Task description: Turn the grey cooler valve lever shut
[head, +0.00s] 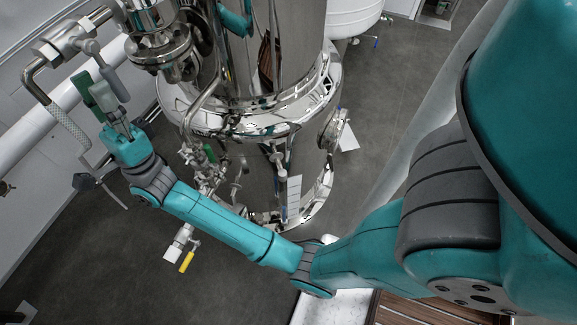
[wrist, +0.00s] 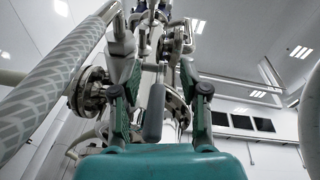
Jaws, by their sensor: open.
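The grey valve lever (head: 114,82) hangs down from the metal pipework at the upper left of the head view. In the wrist view the grey lever (wrist: 154,112) shows as a rounded dark grey handle between the fingers. My gripper (wrist: 161,88) is open, with one green-padded finger on each side of the lever. A gap shows on both sides of the lever, so the fingers look apart from it. In the head view my gripper (head: 108,103) is at the lever's lower end, and its far finger is mostly hidden.
A shiny steel tank (head: 265,90) stands right of the lever. A braided hose (head: 68,127) and a white pipe (head: 30,138) run close on the left. A valve with a yellow handle (head: 187,262) sits lower down. Grey floor (head: 100,265) is clear at the lower left.

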